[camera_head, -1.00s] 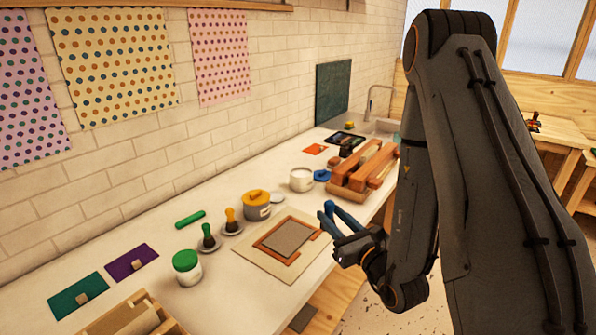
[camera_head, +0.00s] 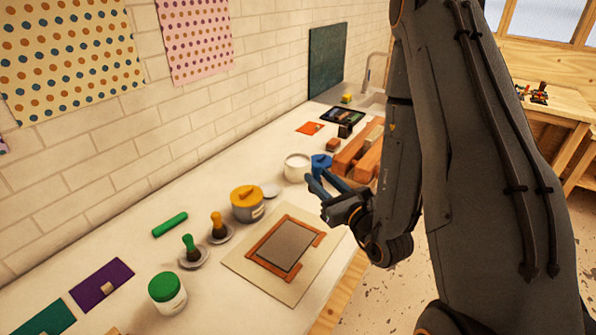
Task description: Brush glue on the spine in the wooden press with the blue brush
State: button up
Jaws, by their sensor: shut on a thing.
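The wooden press (camera_head: 368,163), with orange-brown beams, stands on the bench right of centre. My arm hides its right part, and I cannot make out the spine clearly. My gripper (camera_head: 322,186) is in front of the press and to its lower left, above the bench near the right edge of the pale board. It is shut on the blue brush (camera_head: 318,187); brush and fingers overlap, so their outlines are hard to separate. A white pot (camera_head: 297,168) stands behind the gripper, with a blue item (camera_head: 321,164) beside it, partly covered. I cannot tell whether the pot holds glue.
A pale board (camera_head: 248,258) with an orange-framed grey panel lies below my gripper. A grey pot with a yellow top (camera_head: 247,205), green brush (camera_head: 191,248), orange brush (camera_head: 218,226) and green-lidded jar (camera_head: 167,293) stand left. A brick wall borders the bench behind.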

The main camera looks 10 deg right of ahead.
aim_at(301, 155)
dwell(0.4)
jog(key=shift+w+f+b, duration=0.25)
jog(key=shift+w+b, duration=0.15)
jog(key=shift+b, duration=0.05)
jog(key=w+f+b, duration=0.1)
jog(key=w+b, duration=2.5)
jog(key=shift+s+d+f+b, duration=0.15)
jog(key=shift+f+b, duration=0.4)
jog(key=shift+f, duration=0.95)
jog(key=shift+w+d+f+b, duration=0.15)
jog(key=shift+f+b, duration=0.4)
jog(key=shift+f, duration=0.95)
jog(key=shift+s+f+b, duration=0.1)
jog(key=shift+f+b, duration=0.35)
jog(key=shift+f, duration=0.1)
notch_tip(301, 155, up, 7)
jog(key=p, duration=0.3)
jog(key=shift+r, duration=0.1)
